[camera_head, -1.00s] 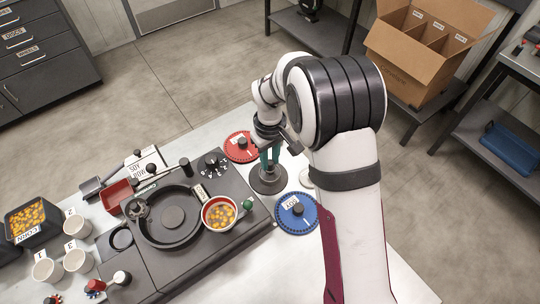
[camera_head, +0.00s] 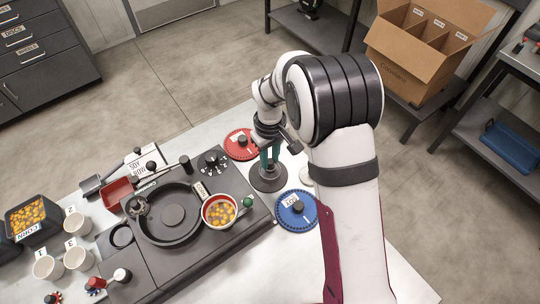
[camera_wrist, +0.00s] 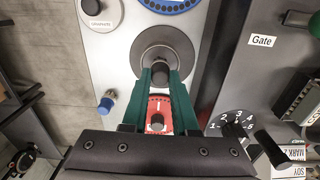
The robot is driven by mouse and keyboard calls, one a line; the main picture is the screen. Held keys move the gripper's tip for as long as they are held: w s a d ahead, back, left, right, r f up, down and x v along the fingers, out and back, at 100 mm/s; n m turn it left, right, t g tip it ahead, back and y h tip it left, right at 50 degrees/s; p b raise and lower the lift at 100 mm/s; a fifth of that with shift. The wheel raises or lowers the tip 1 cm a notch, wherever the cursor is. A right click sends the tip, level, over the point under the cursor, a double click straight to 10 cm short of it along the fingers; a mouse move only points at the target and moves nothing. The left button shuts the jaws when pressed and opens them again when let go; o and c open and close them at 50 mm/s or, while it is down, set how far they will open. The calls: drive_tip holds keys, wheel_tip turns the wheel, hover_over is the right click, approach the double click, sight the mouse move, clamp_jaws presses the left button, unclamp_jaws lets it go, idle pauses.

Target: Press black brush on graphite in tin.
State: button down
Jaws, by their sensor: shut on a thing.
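My gripper (camera_wrist: 160,75) has green fingers closed on the dark knob (camera_wrist: 160,72) of a dark grey round disc. The disc (camera_wrist: 139,53) sits under the fingertips in the wrist view, and in the head view it is below the gripper (camera_head: 270,159). I cannot tell whether it is lifted. A white round tin labelled graphite (camera_wrist: 98,12) stands beside it, at the upper left of the wrist view. In the head view my arm mostly hides that tin. I cannot clearly make out a black brush apart from the held dark piece.
A red disc (camera_head: 232,152) and a blue disc (camera_head: 283,215) flank the dark one. The seed meter base (camera_head: 245,241) is at left, with a cup of yellow seeds (camera_head: 205,219). White cups (camera_head: 77,259) and a corn bin (camera_head: 34,236) are farther left.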

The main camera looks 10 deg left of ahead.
sight(270, 161)
drive_tip(key=shift+f, duration=0.3)
idle(0.8)
drive_tip(key=shift+r, duration=3.55)
